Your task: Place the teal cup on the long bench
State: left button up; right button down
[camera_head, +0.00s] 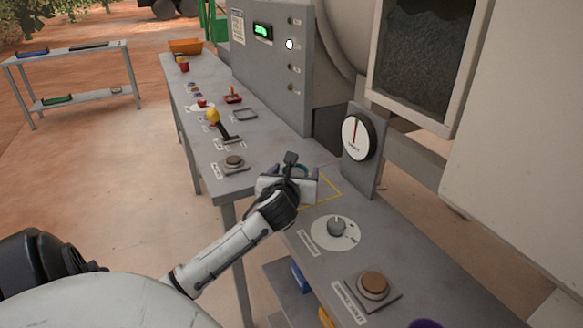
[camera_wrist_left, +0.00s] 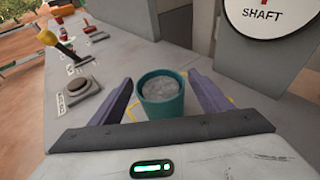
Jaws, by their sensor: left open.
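The teal cup (camera_wrist_left: 163,98), filled with grey lumpy material, stands upright in the left wrist view between the fingers of my left gripper (camera_wrist_left: 160,88). The gripper is open, with one finger on each side of the cup; whether either finger touches it I cannot tell. In the head view my left gripper (camera_head: 300,178) is over the long grey bench (camera_head: 268,185) by a yellow outline (camera_head: 330,190), and hides most of the cup. My right gripper is not in view.
A dial on a post (camera_head: 357,138) stands just right of the gripper. A rotary knob (camera_head: 337,227) and a brown button (camera_head: 373,284) are nearer. A yellow-knobbed lever (camera_head: 214,116) and another button (camera_head: 234,161) are farther left. A separate shelf table (camera_head: 75,52) stands far left.

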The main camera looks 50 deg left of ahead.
pick_arm(q)
jog(key=v, duration=0.8)
jog(key=shift+s+d+r, duration=0.1)
jog(key=shift+s, duration=0.05)
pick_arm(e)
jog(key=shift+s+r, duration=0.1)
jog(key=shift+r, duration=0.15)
